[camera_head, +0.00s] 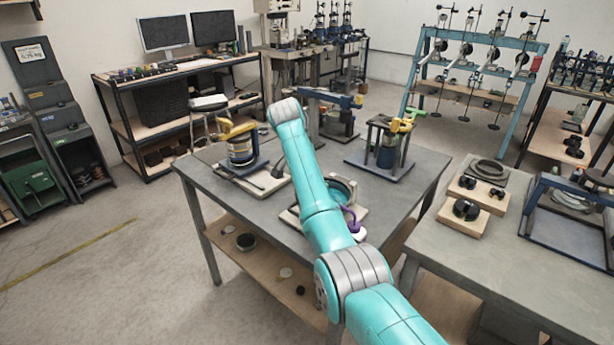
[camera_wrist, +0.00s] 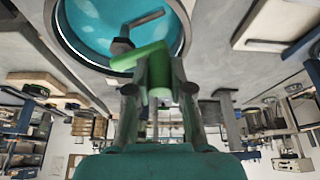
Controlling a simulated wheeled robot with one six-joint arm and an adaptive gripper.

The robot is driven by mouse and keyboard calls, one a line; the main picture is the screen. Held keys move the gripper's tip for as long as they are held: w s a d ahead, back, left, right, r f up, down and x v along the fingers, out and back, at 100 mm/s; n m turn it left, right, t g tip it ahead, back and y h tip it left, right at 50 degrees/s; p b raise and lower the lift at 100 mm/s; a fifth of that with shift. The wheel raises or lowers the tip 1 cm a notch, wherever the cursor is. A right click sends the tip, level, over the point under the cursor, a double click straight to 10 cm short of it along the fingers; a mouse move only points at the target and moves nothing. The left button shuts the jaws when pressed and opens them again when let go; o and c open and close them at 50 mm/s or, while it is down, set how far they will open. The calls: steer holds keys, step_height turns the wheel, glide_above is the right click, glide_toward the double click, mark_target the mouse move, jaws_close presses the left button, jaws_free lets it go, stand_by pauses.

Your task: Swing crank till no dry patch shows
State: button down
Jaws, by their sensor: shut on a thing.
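In the wrist view, a round dark-rimmed pan (camera_wrist: 62,38) holds a glossy teal surface with a few lighter streaks. A grey metal crank arm (camera_wrist: 143,18) lies over the teal, and a green handle (camera_wrist: 137,58) sits at its near end. My gripper (camera_wrist: 158,74) is shut on the green handle at the pan's edge. The picture cuts off part of the pan, so I cannot tell whether a dry patch shows there. In the head view, the round pan (camera_head: 347,186) stands on a pale base on the middle table, partly behind my arm. My gripper is hidden there.
The grey middle table (camera_head: 412,180) also carries a yellow-topped device (camera_head: 240,145) at left and a framed device (camera_head: 386,148) at right. A right-hand table (camera_head: 480,262) holds wooden blocks with black parts (camera_head: 466,210). Open floor lies to the left.

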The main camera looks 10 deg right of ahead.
steer(key=shift+w+d+m+h, duration=0.3)
steer(key=shift+w+m, duration=0.15)
steer(key=shift+m, duration=0.65)
steer(key=shift+g, duration=0.3)
steer(key=c, duration=1)
jaws_free()
steer(key=shift+c, duration=0.2)
steer(key=shift+r, duration=0.1)
steer(key=v, duration=1.1)
steer(key=shift+r, duration=0.4)
steer(key=shift+a, duration=0.15)
